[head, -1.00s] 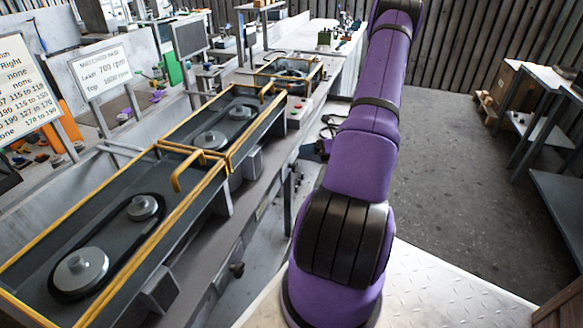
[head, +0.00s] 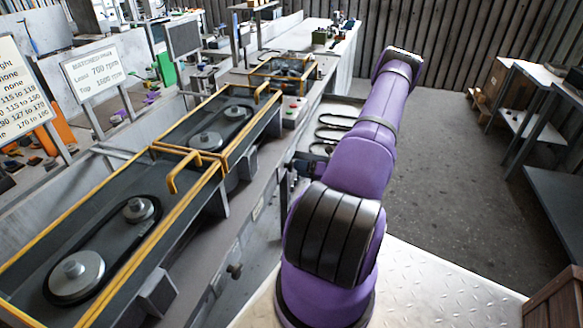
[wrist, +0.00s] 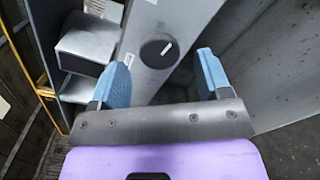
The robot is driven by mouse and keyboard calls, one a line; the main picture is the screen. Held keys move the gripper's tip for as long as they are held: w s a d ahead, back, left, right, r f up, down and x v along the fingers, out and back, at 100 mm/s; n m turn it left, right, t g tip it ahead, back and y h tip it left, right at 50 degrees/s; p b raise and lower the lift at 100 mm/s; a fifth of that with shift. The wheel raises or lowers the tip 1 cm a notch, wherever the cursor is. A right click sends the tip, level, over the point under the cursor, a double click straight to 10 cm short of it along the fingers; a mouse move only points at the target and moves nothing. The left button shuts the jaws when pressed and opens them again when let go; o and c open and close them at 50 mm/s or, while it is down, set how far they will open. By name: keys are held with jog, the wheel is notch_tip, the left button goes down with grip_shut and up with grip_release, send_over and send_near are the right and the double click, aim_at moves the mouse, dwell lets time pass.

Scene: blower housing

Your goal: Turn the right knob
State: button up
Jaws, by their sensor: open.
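A round dark knob (wrist: 158,52) with a white pointer line sits on a grey panel in the wrist view. The pointer slants up to the right. My gripper (wrist: 163,61) is open, its two blue fingers apart on either side of the knob in the picture; nothing is between them that I can see as held. I cannot tell how far the fingertips stand off the panel. In the head view, another dark knob (head: 235,271) shows low on the bench's front side. My fingers are hidden in the head view.
Two yellow-edged housings with belts and pulleys (head: 77,277) line the bench at left. A control box (head: 293,112) with buttons stands beyond them. In the wrist view, a metal box (wrist: 88,48) juts out left of the knob. Open floor (head: 440,190) lies right of my arm.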

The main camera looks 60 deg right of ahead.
aim_at(291, 166)
jog(key=shift+x, duration=1.95)
jog(key=shift+c, duration=0.3)
jog(key=c, duration=0.9)
